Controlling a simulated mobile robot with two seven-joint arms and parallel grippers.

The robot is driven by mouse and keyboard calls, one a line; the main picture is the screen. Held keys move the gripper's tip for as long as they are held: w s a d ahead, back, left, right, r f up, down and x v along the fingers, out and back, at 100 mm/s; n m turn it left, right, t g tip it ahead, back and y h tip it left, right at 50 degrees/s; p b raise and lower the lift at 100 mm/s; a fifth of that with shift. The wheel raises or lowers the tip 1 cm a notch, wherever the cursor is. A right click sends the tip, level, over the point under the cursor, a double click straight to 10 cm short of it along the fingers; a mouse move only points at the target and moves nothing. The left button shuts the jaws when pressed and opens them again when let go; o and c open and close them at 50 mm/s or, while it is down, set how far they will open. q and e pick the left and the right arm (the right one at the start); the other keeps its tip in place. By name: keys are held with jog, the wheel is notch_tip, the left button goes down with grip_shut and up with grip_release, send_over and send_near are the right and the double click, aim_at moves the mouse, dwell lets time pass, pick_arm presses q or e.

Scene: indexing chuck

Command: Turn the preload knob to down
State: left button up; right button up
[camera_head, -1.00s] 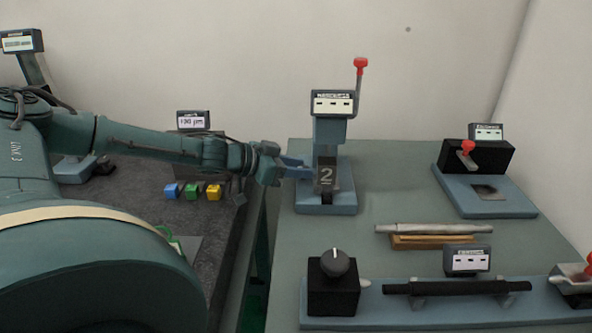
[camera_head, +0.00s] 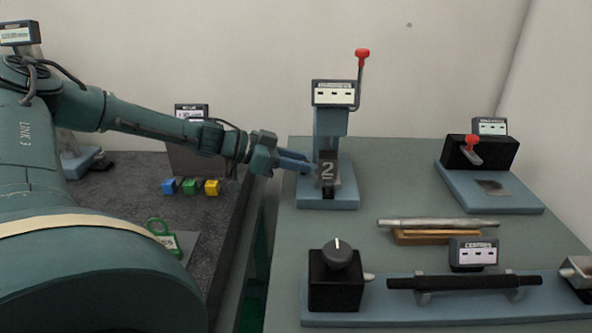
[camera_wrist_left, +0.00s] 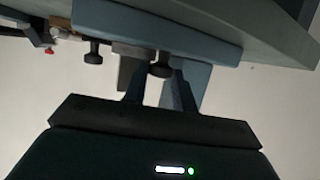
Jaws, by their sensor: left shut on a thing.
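My left gripper (camera_head: 302,162) reaches in from the left to the blue station with the block marked "2" (camera_head: 328,172). In the left wrist view its two fingers (camera_wrist_left: 160,88) stand either side of a small dark knob (camera_wrist_left: 162,66) and are shut on it. I cannot read any label or pointer on that knob, and in the head view the fingers hide it. A second dark knob (camera_wrist_left: 93,53) shows beside it, apart from the fingers. A larger round grey knob (camera_head: 341,253) with a white mark pointing up sits on a black block at the front.
A red-tipped lever (camera_head: 361,56) stands upright behind the station. A silver bar (camera_head: 437,223) lies on a wooden rest. A black bar (camera_head: 465,283) lies across supports on the front fixture. Small coloured blocks (camera_head: 190,187) are on the dark table at left.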

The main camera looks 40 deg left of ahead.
pick_arm(q)
jog(key=shift+a+m+g+h, duration=0.1)
jog(key=shift+m+g+h, duration=0.3)
jog(key=shift+m+g, duration=0.1)
jog(key=o, duration=0.7)
jog(key=shift+c, duration=0.2)
jog(key=shift+r, duration=0.1)
notch_tip(320, 180, up, 10)
jog(key=p, duration=0.1)
jog(key=shift+p, duration=0.4)
